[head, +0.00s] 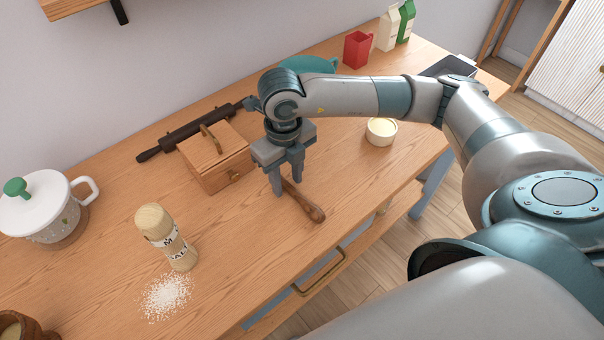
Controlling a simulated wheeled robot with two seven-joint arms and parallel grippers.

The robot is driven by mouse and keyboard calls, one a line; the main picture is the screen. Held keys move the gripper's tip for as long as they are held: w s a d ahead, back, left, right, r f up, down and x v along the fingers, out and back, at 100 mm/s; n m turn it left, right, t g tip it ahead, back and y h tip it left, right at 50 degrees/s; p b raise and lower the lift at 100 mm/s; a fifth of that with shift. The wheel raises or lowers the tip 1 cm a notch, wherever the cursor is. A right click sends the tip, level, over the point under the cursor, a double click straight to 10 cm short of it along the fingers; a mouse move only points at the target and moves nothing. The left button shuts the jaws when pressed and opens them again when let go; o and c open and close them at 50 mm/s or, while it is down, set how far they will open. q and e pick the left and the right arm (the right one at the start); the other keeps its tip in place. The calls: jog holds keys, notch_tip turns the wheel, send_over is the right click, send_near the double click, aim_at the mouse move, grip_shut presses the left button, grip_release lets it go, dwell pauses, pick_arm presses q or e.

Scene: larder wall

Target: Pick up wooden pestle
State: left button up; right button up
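The wooden pestle (303,201) lies on the wooden counter, a brown stick with a thicker rounded end toward the counter's front edge. My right gripper (287,187) points down over the pestle's far, thinner part. Its two fingers are apart, one on the left of the pestle and one at its far right side. Part of the pestle is hidden behind the fingers, and I cannot tell whether they touch it. My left gripper is not in view.
A wooden box (216,163) stands left of the gripper, with a dark rolling pin (188,133) behind it. A cream bowl (381,132) stands to the right. A salt shaker (167,240), spilled salt (167,295) and a white lidded pot (40,212) are at left.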

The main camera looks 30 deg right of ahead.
aim_at(290, 186)
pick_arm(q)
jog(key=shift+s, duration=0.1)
pick_arm(e)
jog(key=shift+f, duration=0.3)
grip_shut()
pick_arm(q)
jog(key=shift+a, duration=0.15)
pick_arm(e)
jog(key=shift+r, duration=0.1)
